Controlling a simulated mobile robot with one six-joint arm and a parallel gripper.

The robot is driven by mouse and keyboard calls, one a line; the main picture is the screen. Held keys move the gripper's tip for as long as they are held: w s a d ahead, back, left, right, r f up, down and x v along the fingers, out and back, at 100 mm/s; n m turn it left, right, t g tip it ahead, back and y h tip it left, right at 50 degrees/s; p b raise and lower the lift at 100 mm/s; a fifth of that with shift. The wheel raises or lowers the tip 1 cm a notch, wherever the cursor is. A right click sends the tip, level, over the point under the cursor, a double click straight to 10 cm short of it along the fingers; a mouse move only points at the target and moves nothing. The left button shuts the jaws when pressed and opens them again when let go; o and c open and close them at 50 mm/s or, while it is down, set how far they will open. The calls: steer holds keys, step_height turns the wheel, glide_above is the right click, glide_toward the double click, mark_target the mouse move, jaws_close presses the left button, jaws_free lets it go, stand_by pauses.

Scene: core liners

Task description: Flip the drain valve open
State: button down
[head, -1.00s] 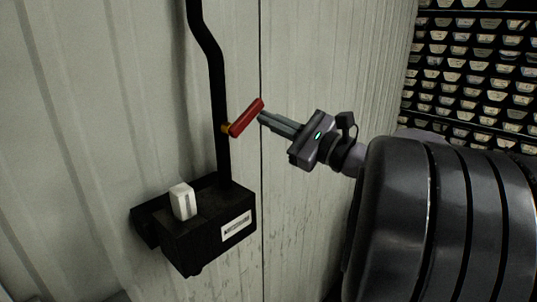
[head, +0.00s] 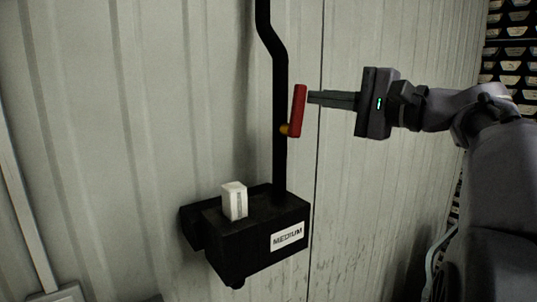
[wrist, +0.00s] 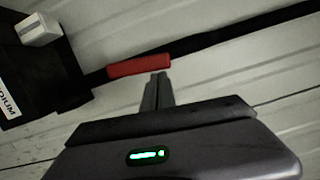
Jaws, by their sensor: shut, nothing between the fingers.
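The drain valve has a red lever handle (head: 299,110) on a small brass stem (head: 286,130), fixed to a black vertical pipe (head: 280,165) on the wall. In the head view the handle stands nearly upright, close along the right side of the pipe, tilted slightly right at the top. My gripper (head: 310,97) is shut and empty, with its fingertips at the right side of the handle's upper half. In the wrist view the red handle (wrist: 139,66) lies just beyond the shut fingertips (wrist: 158,76). I cannot tell whether they touch.
Below the valve, the pipe runs into a black box (head: 235,250) labelled MEDIUM, with a white block (head: 234,201) on top. A corrugated pale wall (head: 140,120) stands behind. Racks of core trays (head: 505,45) show at the far right.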

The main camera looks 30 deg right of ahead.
steer(key=shift+a+r+n+g+b, duration=0.3)
steer(key=shift+a+n+b, duration=0.2)
steer(key=shift+n, duration=0.4)
